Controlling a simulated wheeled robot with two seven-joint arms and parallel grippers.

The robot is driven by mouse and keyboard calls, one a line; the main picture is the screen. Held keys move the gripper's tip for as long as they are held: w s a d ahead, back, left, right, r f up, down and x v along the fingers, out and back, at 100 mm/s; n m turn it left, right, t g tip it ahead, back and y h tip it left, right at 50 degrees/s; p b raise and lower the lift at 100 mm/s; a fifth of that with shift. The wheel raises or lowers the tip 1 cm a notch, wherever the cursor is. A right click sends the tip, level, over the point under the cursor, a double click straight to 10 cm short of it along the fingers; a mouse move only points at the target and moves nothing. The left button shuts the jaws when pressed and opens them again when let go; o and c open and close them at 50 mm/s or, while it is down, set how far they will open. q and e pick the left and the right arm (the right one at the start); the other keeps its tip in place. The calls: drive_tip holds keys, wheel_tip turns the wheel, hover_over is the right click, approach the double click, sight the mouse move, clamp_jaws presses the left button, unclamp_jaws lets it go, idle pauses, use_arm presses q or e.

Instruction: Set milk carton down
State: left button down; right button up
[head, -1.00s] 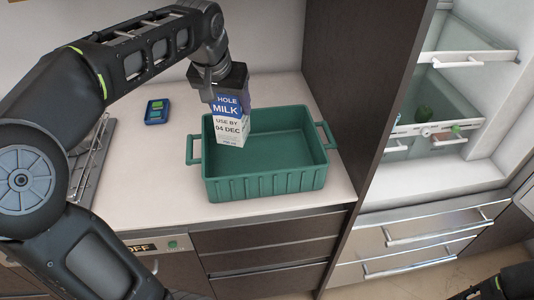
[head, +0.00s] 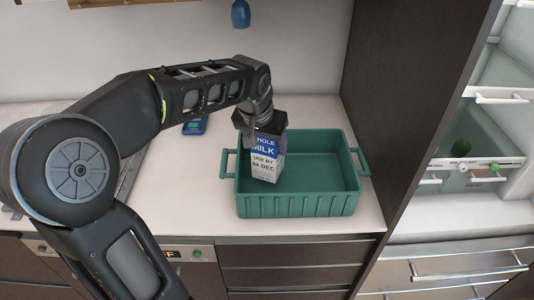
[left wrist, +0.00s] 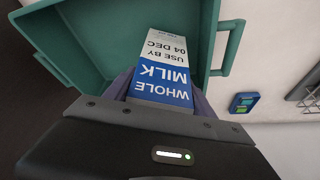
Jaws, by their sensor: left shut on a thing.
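The milk carton (head: 265,163) is white and blue, marked "WHOLE MILK, USE BY 04 DEC". It is held upright or nearly so within the left part of the green bin (head: 300,204). My left gripper (head: 262,132) is shut on the carton's top from above. In the left wrist view the carton (left wrist: 163,72) shows between my gripper's fingers, with the green bin (left wrist: 92,40) around it. I cannot tell whether its base touches the bin floor. My right gripper is not in view.
The bin stands on a pale counter (head: 215,209) beside a dark tall panel (head: 395,90). A small blue device (head: 196,126) lies behind my left arm. An open fridge (head: 480,150) is at the right. The right part of the bin is empty.

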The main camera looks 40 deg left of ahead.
sight(267, 154)
use_arm(q)
drive_tip(key=shift+f, duration=1.8)
drive_tip(key=shift+f, duration=0.25)
drive_tip(key=shift+c, duration=1.6)
unclamp_jaws()
drive_tip(key=shift+r, duration=0.15)
drive_tip(key=shift+s+r, duration=0.2)
drive_tip(key=shift+r, duration=0.4)
drive_tip(key=v, duration=1.1)
drive_tip(key=shift+b, duration=0.3)
drive_tip(key=shift+s+f, duration=0.1)
